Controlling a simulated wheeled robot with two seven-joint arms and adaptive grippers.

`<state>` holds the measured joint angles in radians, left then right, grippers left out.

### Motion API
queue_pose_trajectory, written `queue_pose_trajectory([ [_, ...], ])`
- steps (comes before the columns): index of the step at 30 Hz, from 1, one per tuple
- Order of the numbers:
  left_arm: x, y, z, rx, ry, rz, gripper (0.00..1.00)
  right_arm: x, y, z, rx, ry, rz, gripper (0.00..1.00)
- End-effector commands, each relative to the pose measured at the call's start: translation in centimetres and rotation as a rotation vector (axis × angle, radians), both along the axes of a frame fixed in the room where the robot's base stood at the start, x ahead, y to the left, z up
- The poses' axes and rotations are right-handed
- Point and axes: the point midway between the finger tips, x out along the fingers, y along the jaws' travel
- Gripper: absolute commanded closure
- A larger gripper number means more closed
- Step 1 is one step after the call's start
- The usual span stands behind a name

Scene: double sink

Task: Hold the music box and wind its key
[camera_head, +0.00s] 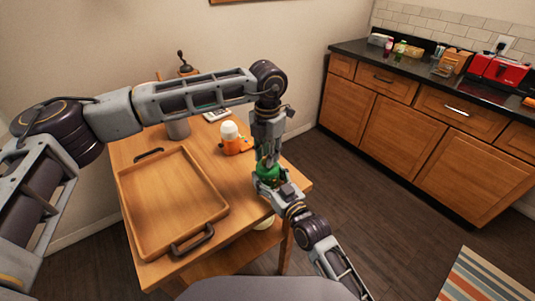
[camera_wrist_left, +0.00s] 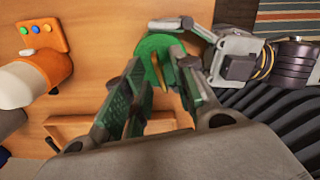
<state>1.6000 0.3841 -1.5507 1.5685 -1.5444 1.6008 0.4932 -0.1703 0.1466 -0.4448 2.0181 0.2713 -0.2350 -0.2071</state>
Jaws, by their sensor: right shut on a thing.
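The green round music box (camera_head: 267,168) is near the table's right corner. In the left wrist view its green top (camera_wrist_left: 152,46) shows a thin brass-coloured key (camera_wrist_left: 160,72). My right gripper (camera_head: 268,181) is shut on the music box from the front right side. My left gripper (camera_head: 268,158) points down over the music box from above. In the left wrist view its fingers (camera_wrist_left: 157,62) are spread, one on each side of the key, with gaps visible. The lower part of the music box is hidden by the right gripper.
A wooden tray (camera_head: 133,222) with dark handles fills the table's left part. An orange and white object (camera_head: 231,136), a grey cup (camera_head: 178,129) and a grinder (camera_head: 184,66) stand farther back. The counter (camera_head: 420,72) is across the floor at the right.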

Motion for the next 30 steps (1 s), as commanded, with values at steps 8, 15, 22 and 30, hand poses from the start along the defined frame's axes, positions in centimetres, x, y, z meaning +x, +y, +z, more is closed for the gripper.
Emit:
queue_pose_trajectory([
  [8, 0.0, 0.01, -0.21, 0.0, 0.0, 0.0, 0.73, 0.0, 0.0, 0.01, 0.0, 0.0, 0.0, 0.62],
  [15, 0.0, 0.01, -0.18, 0.0, 0.0, 0.0, 0.96, 0.0, 0.0, 0.0, 0.0, 0.0, 0.0, 0.62],
  [22, 0.02, 0.02, -0.16, 0.001, -0.001, 0.0, 1.0, 0.0, 0.0, 0.0, 0.0, 0.0, 0.0, 0.62],
  [30, 0.03, 0.02, -0.15, 0.001, -0.001, -0.023, 1.0, 0.01, -0.01, 0.0, 0.0, 0.0, 0.0, 0.62],
])
